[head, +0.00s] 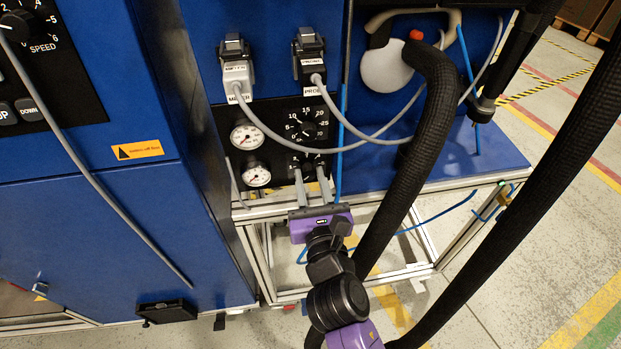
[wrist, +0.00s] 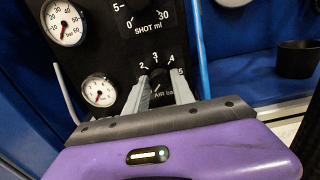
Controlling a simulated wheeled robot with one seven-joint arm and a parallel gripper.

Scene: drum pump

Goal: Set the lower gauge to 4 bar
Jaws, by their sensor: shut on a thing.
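The lower gauge (wrist: 98,90) is a small white dial with a red needle, left of the AIR bar knob; it also shows in the head view (head: 256,175). Its needle points to the lower left, near the low end, but the exact reading is too small to tell. The black AIR bar knob (wrist: 158,73) sits on the black panel with marks 2, 3, 4 and 5 around it. My gripper (wrist: 162,80) has its two grey fingers on either side of this knob, shut on it. The fingers and purple body hide the lower part of the knob's scale.
The upper gauge (wrist: 63,22) and the SHOT ml knob (head: 308,130) are just above. Grey cables (head: 275,132) from two plugs loop across the panel's front. A blue hose (head: 341,145) runs down close to the right of my gripper.

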